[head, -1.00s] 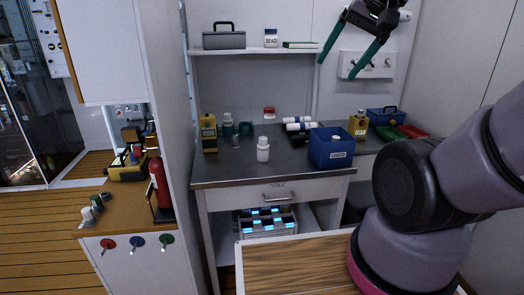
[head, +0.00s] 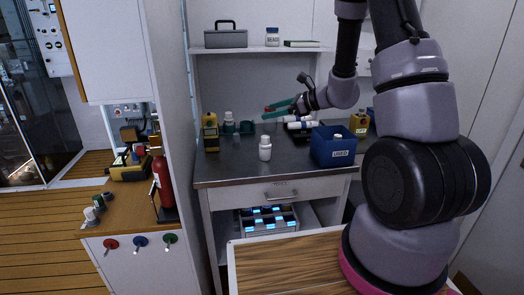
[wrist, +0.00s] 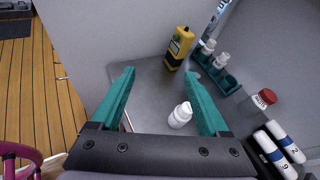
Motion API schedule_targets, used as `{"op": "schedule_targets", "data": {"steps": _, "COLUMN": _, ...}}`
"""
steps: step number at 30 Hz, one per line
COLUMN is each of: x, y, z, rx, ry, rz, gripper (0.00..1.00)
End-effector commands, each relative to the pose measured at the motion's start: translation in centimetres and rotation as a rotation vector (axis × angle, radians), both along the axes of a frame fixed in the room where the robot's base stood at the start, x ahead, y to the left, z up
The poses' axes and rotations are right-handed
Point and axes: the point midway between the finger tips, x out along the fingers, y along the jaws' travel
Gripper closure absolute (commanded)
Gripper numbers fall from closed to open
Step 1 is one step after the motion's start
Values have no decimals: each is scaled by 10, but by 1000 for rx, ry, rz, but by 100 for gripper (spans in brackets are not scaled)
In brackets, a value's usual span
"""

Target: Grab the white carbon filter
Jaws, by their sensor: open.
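Two white cylinders with dark bands lie in a black holder at the back of the counter, partly behind my gripper in the head view; the front one (head: 301,126) shows best. In the wrist view both cylinders, one (wrist: 285,141) and the other (wrist: 272,153), lie at the lower right, outside my fingers. I cannot tell which one is the carbon filter. A white bottle (head: 264,148) stands upright on the counter; in the wrist view it (wrist: 180,115) shows between my fingers. My gripper (head: 266,111) is open and empty above the counter, its green fingers (wrist: 159,73) spread.
A blue bin marked USED (head: 332,150) stands at the counter's right with a white-topped item in it. A yellow device (head: 210,132) and a green rack (head: 245,128) stand at the back left. The counter's front left is clear.

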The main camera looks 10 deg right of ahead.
Motion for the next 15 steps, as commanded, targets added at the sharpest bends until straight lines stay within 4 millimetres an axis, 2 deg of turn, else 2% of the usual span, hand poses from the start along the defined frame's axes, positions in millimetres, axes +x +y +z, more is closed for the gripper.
{"op": "schedule_targets", "data": {"steps": 1, "x": 12, "y": -11, "z": -27, "rx": 27, "ry": 41, "rz": -72, "gripper": 21}}
{"op": "schedule_targets", "data": {"steps": 6, "x": 40, "y": -45, "z": -87, "rx": 81, "ry": 105, "rz": -278, "gripper": 21}}
{"op": "schedule_targets", "data": {"steps": 9, "x": 47, "y": -59, "z": -109, "rx": 93, "ry": 122, "rz": -352, "gripper": 21}}
{"op": "schedule_targets", "data": {"steps": 11, "x": 49, "y": -63, "z": -116, "rx": 95, "ry": 127, "rz": -377, "gripper": 21}}
{"op": "schedule_targets", "data": {"steps": 15, "x": 60, "y": -60, "z": -126, "rx": 98, "ry": 128, "rz": -393, "gripper": 21}}
